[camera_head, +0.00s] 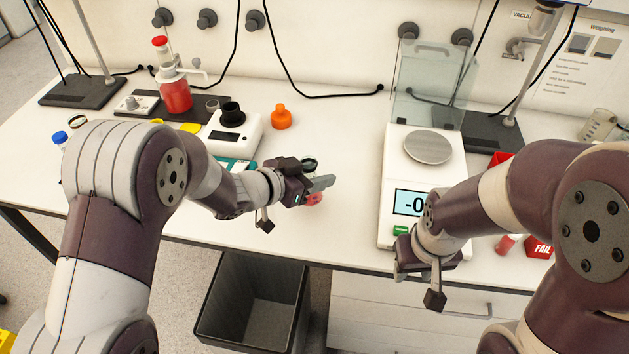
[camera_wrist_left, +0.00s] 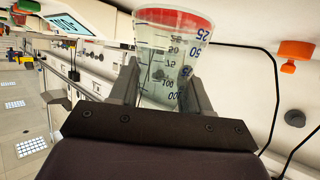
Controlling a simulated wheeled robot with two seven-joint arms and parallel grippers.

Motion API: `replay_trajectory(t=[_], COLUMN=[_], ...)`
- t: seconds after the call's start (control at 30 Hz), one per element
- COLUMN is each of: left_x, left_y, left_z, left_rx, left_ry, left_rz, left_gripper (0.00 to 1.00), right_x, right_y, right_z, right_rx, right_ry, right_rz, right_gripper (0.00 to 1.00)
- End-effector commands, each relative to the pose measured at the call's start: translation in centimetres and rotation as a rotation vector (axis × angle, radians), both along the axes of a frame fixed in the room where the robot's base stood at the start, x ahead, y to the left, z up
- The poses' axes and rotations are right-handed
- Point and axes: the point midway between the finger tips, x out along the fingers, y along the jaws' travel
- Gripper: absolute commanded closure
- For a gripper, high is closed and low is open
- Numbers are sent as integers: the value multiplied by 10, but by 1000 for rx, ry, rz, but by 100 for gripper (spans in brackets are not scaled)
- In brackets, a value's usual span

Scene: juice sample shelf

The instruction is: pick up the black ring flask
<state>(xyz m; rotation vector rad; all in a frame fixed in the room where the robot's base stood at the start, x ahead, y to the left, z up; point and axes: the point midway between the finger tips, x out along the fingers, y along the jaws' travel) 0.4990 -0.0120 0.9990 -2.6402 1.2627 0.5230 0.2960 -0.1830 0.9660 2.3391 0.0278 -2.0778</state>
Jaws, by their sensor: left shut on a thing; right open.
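My left gripper (camera_head: 318,182) is shut on a clear vessel with a dark ring at its top, the black ring flask (camera_head: 310,163), near the middle of the bench. Red liquid shows low in it, below the fingers. In the left wrist view, the flask (camera_wrist_left: 172,45) has blue graduation marks and sits between both fingers of the gripper (camera_wrist_left: 163,85), with the red at the picture's top. I cannot tell whether its base touches the bench. My right gripper (camera_head: 418,275) is open and empty at the bench's front edge, before the balance.
A balance (camera_head: 395,160) with a glass shield stands right of the flask. A white device (camera_head: 240,135) and an orange stopper (camera_head: 281,118) stand behind it. A red-filled bottle (camera_head: 175,95) is at the back left. A dark bin (camera_head: 255,300) is below the front edge.

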Motion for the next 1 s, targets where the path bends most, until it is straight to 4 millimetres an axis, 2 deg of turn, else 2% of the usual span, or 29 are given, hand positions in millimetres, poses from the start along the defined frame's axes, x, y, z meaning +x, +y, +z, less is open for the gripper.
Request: replay_trajectory(t=[0.6,1.0], left_x=[-43,-58], left_y=[-70,-95], left_z=[47,66], left_rx=[0,0], left_ry=[-1,0], left_rz=[-6,-4], left_gripper=[86,86], right_x=[0,0], right_y=[0,0], right_z=[-7,-8], right_rx=[0,0], right_ry=[0,0], right_rz=[0,0], right_gripper=[57,57])
